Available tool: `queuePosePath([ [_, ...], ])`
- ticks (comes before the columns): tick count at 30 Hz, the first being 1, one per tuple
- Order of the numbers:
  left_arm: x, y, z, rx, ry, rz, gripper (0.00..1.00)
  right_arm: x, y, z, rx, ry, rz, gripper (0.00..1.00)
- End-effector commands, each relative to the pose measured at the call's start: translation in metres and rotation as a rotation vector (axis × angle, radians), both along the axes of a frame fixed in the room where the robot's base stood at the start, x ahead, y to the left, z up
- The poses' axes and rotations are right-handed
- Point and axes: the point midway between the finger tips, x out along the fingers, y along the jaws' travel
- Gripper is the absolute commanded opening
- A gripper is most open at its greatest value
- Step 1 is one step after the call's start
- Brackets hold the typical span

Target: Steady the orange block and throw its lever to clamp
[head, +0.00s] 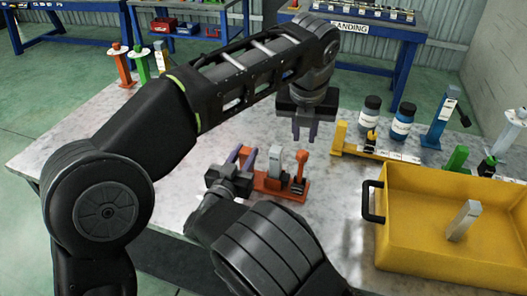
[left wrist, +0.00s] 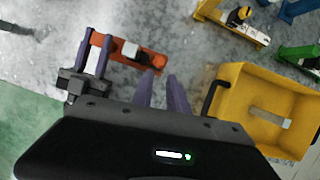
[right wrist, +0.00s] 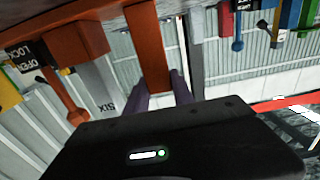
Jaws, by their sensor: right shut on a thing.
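The orange block (head: 270,187) lies on the grey table, with a grey upright piece (head: 274,164) on it, marked SIX in the right wrist view (right wrist: 102,88). Its orange lever (head: 299,168) stands at the right end in the head view; the right wrist view shows the lever (right wrist: 65,98) beside OPEN and LOCK labels. My right gripper (head: 242,156) is shut on the orange post (right wrist: 148,48) at the block's left end. My left gripper (head: 304,134) points down, open and empty, above and behind the lever end. It also shows in the left wrist view (left wrist: 158,86).
A yellow bin (head: 440,266) holding a grey piece (head: 463,221) stands at the right. Behind are a yellow clamp (head: 375,151), two bottles (head: 403,122) and a blue clamp (head: 440,122). Orange and green clamps (head: 140,64) stand at the far left. The table left of the block is clear.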

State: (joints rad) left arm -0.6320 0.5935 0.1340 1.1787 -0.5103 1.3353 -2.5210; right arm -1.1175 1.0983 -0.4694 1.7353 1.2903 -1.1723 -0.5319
Motion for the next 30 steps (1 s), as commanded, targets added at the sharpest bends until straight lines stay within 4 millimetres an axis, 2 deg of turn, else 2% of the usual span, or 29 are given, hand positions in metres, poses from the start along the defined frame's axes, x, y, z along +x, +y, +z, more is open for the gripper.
queuePosePath([
  [1,0.002,0.003,-0.006,-0.010,0.016,0.006,0.14,0.000,0.000,0.000,0.000,0.000,0.000,0.00],
  [6,0.007,0.013,-0.027,-0.088,0.095,0.022,0.00,0.000,0.000,0.000,0.000,0.000,-0.001,0.00],
  [10,0.010,0.025,-0.045,-0.192,0.175,0.045,0.00,0.000,0.000,0.000,0.001,0.000,-0.001,0.00],
  [14,0.013,0.040,-0.053,-0.324,0.250,0.074,0.00,0.000,0.000,0.000,0.001,0.000,-0.001,0.00],
  [17,0.015,0.053,-0.052,-0.434,0.292,0.102,0.00,0.000,0.000,0.000,0.001,0.000,-0.001,0.00],
  [24,0.020,0.088,-0.030,-0.659,0.329,0.160,0.00,0.000,0.000,0.000,0.000,0.000,0.000,0.00],
  [30,0.021,0.104,-0.014,-0.748,0.325,0.181,0.00,0.000,0.000,0.000,0.000,0.000,0.000,0.00],
])
